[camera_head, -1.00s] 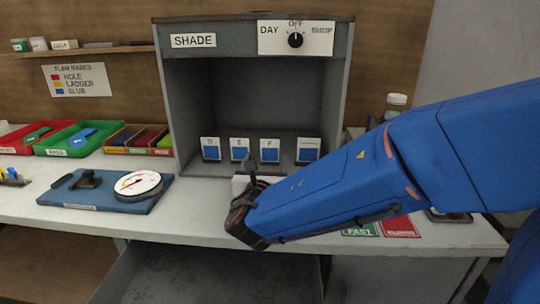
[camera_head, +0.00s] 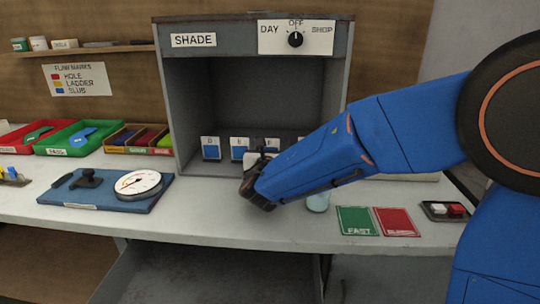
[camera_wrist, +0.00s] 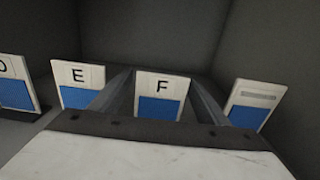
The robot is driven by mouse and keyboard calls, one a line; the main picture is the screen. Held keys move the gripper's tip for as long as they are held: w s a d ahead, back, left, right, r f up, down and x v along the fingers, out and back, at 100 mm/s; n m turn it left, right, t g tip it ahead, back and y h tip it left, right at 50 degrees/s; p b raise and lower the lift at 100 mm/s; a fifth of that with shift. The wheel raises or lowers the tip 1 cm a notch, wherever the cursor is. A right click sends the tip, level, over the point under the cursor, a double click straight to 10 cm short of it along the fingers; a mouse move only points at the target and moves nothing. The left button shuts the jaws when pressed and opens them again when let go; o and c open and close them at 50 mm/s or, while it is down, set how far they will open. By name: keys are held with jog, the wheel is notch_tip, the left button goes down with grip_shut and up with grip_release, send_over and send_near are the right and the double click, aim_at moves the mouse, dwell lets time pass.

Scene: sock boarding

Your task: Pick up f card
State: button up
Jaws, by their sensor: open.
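The F card (camera_wrist: 159,105), white above and blue below with a black F, stands upright in the shade booth. In the head view the F card (camera_head: 272,144) is partly covered by my gripper and arm. My gripper (camera_wrist: 160,80) is open and empty, its two fingers pointing into the booth. In the wrist view the F card shows in the gap between the fingers; I cannot tell how far beyond the tips it is. In the head view my gripper (camera_head: 259,160) is low at the booth's front opening.
The E card (camera_wrist: 79,86) stands left of the F card, the D card (camera_head: 210,148) farther left. A card with a grey stripe (camera_wrist: 254,103) stands close on the right. The booth walls (camera_head: 184,120) enclose the sides.

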jog(key=shift+w, duration=0.5)
jog(key=c, duration=1.1)
jog(key=shift+r, duration=0.1)
